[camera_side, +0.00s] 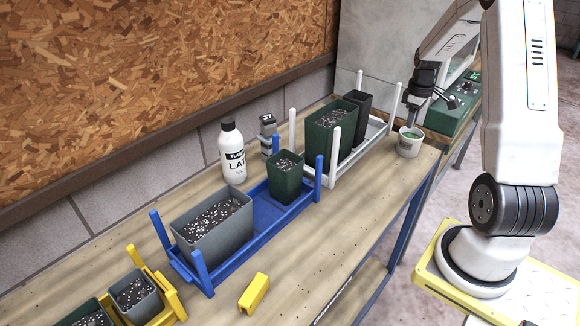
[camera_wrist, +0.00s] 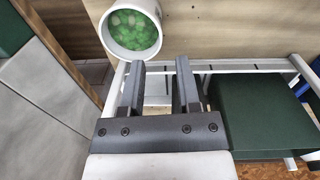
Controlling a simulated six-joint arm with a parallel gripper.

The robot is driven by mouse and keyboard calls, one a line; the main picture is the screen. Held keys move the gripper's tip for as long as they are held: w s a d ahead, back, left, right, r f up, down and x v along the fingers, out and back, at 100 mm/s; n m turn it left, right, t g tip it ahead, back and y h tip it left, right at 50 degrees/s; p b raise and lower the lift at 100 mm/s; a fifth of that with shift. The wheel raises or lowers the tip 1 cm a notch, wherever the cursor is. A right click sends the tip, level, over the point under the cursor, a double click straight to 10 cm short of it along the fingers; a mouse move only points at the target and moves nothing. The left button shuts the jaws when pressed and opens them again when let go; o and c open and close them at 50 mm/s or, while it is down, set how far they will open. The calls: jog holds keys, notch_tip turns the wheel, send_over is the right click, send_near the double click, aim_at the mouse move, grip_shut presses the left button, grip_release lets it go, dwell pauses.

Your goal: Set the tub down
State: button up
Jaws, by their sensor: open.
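The tub (camera_side: 408,150) is a small white round pot with green pieces inside. It stands upright at the right end of the wooden bench, beside the white rack. In the wrist view the tub (camera_wrist: 140,54) shows at the top, left of and beyond my fingertips. My gripper (camera_side: 411,121) is close above the tub in the side view. In the wrist view my gripper (camera_wrist: 160,67) has its two dark fingers apart with nothing between them. The tub lies outside the fingers; whether a finger touches it I cannot tell.
The white rack (camera_side: 338,183) holds green and black pots of soil. The blue rack (camera_side: 263,209) holds a grey and a green pot. A white bottle (camera_side: 232,155), a yellow block (camera_side: 254,292) and a yellow rack (camera_side: 172,302) are further left. The front of the bench is mostly clear.

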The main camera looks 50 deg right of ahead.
jog(key=shift+r, duration=1.4)
jog(key=w+a+t, duration=0.1)
jog(key=w+a, duration=0.2)
jog(key=a, duration=0.6)
jog(key=w+a, duration=0.4)
jog(key=a, duration=0.6)
jog(key=s+a+f, duration=0.1)
jog(key=s+a, duration=0.2)
jog(key=a, duration=0.6)
jog(key=s+a+f+t, duration=0.1)
jog(key=s+a, duration=0.2)
jog(key=a, duration=0.7)
jog(key=shift+s+a+m+t, duration=0.3)
